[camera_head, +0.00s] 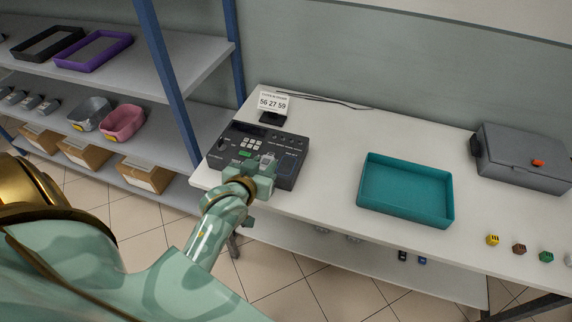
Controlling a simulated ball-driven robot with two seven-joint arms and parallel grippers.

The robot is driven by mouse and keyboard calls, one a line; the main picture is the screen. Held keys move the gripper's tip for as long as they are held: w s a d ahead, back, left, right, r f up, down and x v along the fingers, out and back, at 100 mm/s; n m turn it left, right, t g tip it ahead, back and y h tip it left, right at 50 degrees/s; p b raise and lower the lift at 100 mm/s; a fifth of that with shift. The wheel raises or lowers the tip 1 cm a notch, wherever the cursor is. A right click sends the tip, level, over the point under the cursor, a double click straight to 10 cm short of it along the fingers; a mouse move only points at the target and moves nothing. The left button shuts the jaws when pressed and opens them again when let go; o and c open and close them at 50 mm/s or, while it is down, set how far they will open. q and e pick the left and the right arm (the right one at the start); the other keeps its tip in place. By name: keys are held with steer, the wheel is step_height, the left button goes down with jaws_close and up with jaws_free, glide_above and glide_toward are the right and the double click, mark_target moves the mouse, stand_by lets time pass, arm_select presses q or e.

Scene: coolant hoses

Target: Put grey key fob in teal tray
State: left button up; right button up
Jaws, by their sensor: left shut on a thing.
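My left gripper (263,172) reaches in over the front of a dark device at the left end of the white table. It is shut on a small grey thing (268,159), which looks like the grey key fob; the fingers hide part of it. I cannot tell whether the fob touches the device below it. The teal tray (366,200) lies on the table to the right of the gripper, clearly apart from it, and looks empty. My right gripper is not in view.
The dark device (228,148) has keys and a green button. A display sign (273,104) stands behind it. A grey case (520,160) sits right of the tray, with several small coloured blocks (493,240) in front. Shelves (190,60) with bins stand left. Table between device and tray is clear.

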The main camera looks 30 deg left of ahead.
arm_select(q)
steer(key=d+f+b+x, duration=0.1)
steer(key=b+x, duration=0.2)
steer(key=x, duration=0.6)
steer(key=b, duration=0.3)
glide_above(285, 168)
steer(key=f, duration=0.4)
steer(key=shift+s+f, duration=0.25)
steer(key=shift+w+f+b, duration=0.25)
steer(key=shift+f+b, duration=0.05)
steer(key=shift+f, duration=1.2)
steer(key=shift+f, duration=0.2)
steer(key=o, duration=1)
steer(key=shift+c, duration=0.2)
